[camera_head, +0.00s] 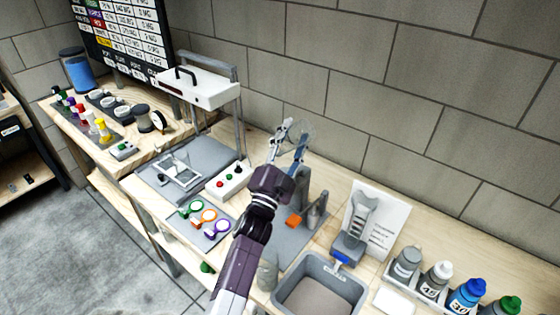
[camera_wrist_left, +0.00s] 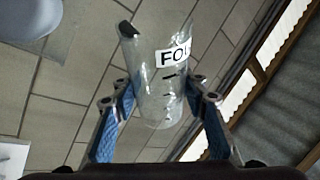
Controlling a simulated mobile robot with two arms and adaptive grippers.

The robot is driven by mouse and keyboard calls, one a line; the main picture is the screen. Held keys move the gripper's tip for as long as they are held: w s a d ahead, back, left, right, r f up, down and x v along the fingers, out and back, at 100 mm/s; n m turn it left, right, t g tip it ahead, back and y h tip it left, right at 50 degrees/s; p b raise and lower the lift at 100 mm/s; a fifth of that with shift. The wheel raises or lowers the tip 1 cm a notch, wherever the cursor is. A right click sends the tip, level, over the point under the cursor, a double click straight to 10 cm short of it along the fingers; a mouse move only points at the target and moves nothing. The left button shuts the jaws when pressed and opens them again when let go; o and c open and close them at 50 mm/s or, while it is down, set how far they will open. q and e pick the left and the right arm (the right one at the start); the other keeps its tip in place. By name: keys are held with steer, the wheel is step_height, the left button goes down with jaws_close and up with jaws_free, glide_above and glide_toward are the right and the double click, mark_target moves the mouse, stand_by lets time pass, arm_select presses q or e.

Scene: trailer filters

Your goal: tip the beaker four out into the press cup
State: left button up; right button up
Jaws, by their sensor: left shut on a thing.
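My left gripper (camera_head: 290,143) is raised over the back of the bench, in front of the block wall. It is shut on a clear glass beaker (camera_head: 304,128), faint in the head view. In the left wrist view the beaker (camera_wrist_left: 158,80) sits between the blue-padded fingers (camera_wrist_left: 160,112), its label partly cut off and reading "FOU". It looks empty or holds something too clear to see; its tilt is hard to judge. I cannot pick out the press cup for certain; a grey upright stand (camera_head: 303,185) is partly hidden behind my left arm. My right gripper is out of view.
A grey bin (camera_head: 322,284) stands at the front. Capped bottles (camera_head: 436,278) stand in a rack on the right. A white button box (camera_head: 228,182) and coloured rings (camera_head: 205,217) lie left of my arm. A white handled unit (camera_head: 197,88) stands at the back left.

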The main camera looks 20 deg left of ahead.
mark_target(308, 137)
arm_select(q)
steer(key=w+d, duration=0.1)
steer(key=d, duration=0.2)
steer(key=shift+w+p, duration=0.3)
steer(key=shift+w, duration=0.05)
steer(key=shift+s+d+r, duration=0.1)
steer(key=shift+s+d, duration=0.25)
steer(key=shift+d, duration=0.1)
steer(key=shift+s+a+r+m, duration=0.15)
steer(key=shift+s+r+m, duration=0.2)
steer(key=shift+s, duration=0.3)
steer(key=d+f+m+g+h+p, duration=0.1)
steer(key=f+m+g+h+p, duration=0.1)
steer(key=m, duration=0.9)
steer(key=d+f+m+g+h+p, duration=0.2)
steer(key=f+m+g+p, duration=0.3)
steer(key=m, duration=0.6)
steer(key=shift+d+f+h+p, duration=0.3)
steer(key=shift+f+h+p, duration=0.05)
steer(key=shift+h+p, duration=0.3)
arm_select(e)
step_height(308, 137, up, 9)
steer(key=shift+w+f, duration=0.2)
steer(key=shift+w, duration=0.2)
